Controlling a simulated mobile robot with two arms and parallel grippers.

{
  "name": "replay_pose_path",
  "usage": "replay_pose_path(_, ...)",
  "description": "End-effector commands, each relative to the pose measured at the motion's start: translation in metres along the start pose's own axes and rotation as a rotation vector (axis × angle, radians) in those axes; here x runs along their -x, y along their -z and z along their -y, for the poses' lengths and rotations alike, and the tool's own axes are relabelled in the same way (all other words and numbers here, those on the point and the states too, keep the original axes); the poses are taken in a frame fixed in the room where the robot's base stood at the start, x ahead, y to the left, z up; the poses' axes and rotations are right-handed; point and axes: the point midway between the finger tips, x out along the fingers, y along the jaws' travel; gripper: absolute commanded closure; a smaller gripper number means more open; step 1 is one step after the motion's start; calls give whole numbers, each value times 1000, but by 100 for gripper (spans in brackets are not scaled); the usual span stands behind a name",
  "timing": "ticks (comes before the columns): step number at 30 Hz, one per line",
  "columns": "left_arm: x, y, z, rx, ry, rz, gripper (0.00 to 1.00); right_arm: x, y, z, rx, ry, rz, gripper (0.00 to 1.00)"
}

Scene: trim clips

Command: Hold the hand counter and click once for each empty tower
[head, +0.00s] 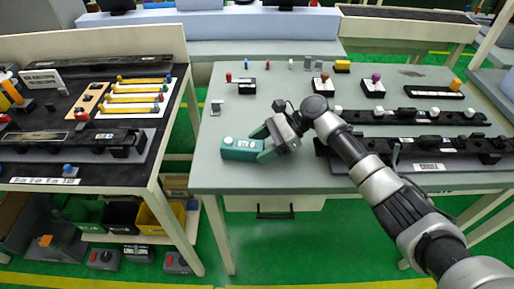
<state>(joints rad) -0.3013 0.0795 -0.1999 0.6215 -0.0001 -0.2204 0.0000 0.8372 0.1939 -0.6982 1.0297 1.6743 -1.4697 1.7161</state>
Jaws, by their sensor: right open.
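A teal hand counter (236,149) with a "QTY 0" display and a pale round button lies on the grey-green table, near its left front edge. My right gripper (262,143) is open at the counter's right end, its fingers pointing left; whether they touch it I cannot tell. A long black trim part (410,117) lies to the right with several white pieces along it. A second black trim part (458,150) lies in front of it, partly hidden by my right arm. Which towers are empty is too small to tell. My left gripper is out of view.
Small coloured parts and holders stand at the table's back, including a yellow block (342,66) and a purple-topped holder (374,87). A dark table (110,175) with yellow-handled tools stands left across a gap.

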Motion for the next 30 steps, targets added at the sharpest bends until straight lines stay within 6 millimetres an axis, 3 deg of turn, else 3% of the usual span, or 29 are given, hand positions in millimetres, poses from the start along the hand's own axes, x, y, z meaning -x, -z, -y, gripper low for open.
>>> replay_pose_path(11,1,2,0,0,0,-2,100,-4,1,0,0,0,-1,36)
replay_pose_path(15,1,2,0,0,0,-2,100,-4,0,0,0,0,-1,56)
replay_pose_path(19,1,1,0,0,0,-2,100,-4,0,0,0,0,-1,67)
replay_pose_path(30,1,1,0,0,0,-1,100,-4,0,0,0,0,-1,67)
